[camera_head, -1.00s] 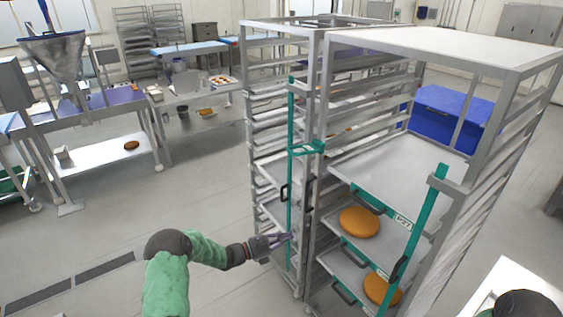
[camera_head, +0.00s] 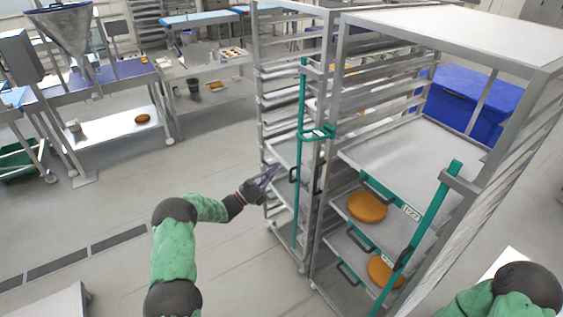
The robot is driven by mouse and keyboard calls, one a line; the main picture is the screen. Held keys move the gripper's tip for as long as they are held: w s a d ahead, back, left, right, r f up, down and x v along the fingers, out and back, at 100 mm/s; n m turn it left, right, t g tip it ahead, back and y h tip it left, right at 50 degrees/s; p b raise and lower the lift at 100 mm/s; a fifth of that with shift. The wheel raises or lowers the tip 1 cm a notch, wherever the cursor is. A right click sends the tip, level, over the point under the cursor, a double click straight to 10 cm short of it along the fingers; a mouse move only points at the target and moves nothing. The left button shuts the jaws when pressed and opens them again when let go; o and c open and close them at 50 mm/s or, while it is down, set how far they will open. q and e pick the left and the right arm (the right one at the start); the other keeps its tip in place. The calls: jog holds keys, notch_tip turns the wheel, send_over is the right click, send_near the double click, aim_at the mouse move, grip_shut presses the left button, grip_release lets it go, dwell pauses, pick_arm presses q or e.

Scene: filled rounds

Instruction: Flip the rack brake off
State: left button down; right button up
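Two metal racks stand side by side. The left rack (camera_head: 262,110) holds trays and has a teal upright bar (camera_head: 300,180) with a teal bracket (camera_head: 317,132). The right rack (camera_head: 336,120) holds trays with round orange-brown cakes (camera_head: 367,206) and has a slanted teal bar (camera_head: 425,220). I cannot make out a brake; the rack feet are small and partly hidden. My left gripper (camera_head: 272,173) is at the left rack's front left side, left of the teal bar, its fingers apart with nothing seen between them. My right gripper is out of view; only its green arm shows at lower right.
A blue bin (camera_head: 470,105) stands behind the right rack. Steel tables (camera_head: 110,95) with a hopper (camera_head: 65,28) are at the left. The floor (camera_head: 215,260) in front of the left rack is clear. A pale surface edge (camera_head: 50,304) shows at bottom left.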

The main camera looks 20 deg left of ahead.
pick_arm(q)
jog(key=s+r+p+x, duration=0.1)
jog(key=r+p+x, duration=0.1)
jog(key=x, duration=0.9)
jog(key=shift+w+r+p, duration=0.3)
jog(key=shift+r+p, duration=0.1)
jog(key=shift+p, duration=0.2)
jog(key=shift+a, duration=0.1)
jog(key=shift+r+g+p, duration=0.3)
jog(key=shift+r, duration=0.2)
